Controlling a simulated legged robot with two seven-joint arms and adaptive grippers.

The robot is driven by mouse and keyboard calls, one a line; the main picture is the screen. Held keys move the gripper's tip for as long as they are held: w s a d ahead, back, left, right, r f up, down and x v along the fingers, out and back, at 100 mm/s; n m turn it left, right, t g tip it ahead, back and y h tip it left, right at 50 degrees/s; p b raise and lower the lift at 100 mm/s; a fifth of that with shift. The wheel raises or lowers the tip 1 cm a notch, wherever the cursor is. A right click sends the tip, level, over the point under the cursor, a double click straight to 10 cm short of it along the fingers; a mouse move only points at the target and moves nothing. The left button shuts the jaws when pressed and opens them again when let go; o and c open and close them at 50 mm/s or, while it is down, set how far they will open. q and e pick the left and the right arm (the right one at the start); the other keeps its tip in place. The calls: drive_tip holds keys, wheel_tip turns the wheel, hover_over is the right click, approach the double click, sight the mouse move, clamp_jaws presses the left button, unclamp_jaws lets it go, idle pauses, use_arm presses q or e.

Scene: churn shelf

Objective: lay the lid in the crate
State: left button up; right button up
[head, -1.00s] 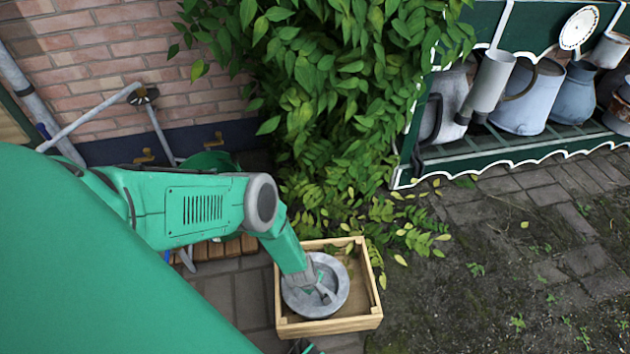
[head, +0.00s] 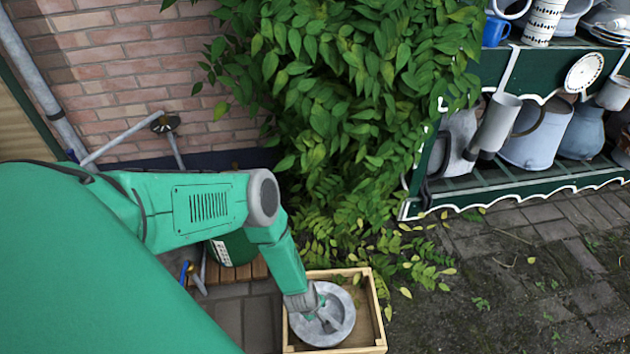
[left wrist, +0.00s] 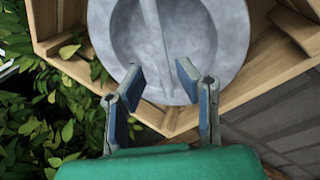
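The lid (head: 336,322) is a round grey metal disc with a raised rim and a bar handle. It lies within the wooden crate (head: 379,318), close to the crate's left wall; I cannot tell whether it rests flat on the bottom. My left gripper (head: 322,312) is over the lid in the head view. In the left wrist view its two fingers (left wrist: 170,84) are apart, with the end of the handle (left wrist: 165,35) between or just beyond their tips and no finger visibly pressing on it. The lid (left wrist: 215,45) hides part of the crate (left wrist: 255,88). My right gripper is not in view.
A leafy bush (head: 350,110) hangs behind the crate, with leaves reaching its back edge. A green shelf (head: 520,190) with grey jugs stands at the back right. A brick wall (head: 90,60) is at the back left.

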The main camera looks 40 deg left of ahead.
use_arm(q)
drive_tip(key=s+d+r+m+g+h+p, duration=0.1)
drive_tip(key=s+d+r+m, duration=0.25)
drive_tip(key=r, duration=0.35)
drive_tip(key=s+d+r+m+h, duration=0.1)
drive_tip(key=s+d+r+m, duration=0.1)
drive_tip(key=d+r+m, duration=0.3)
drive_tip(key=s+a+r+m, duration=0.2)
drive_tip(key=s+r+m, duration=0.1)
drive_tip(key=r, duration=0.3)
drive_tip(key=s+a+r+m+g+y, duration=0.1)
drive_tip(key=s+a+r+m, duration=0.2)
drive_tip(key=s+r, duration=0.2)
drive_tip(key=s+a+r+m+g+y, duration=0.1)
drive_tip(key=s+r+m, duration=0.3)
drive_tip(key=r, duration=0.5)
drive_tip(key=shift+s+a+r, duration=0.2)
drive_tip(key=shift+a, duration=0.6)
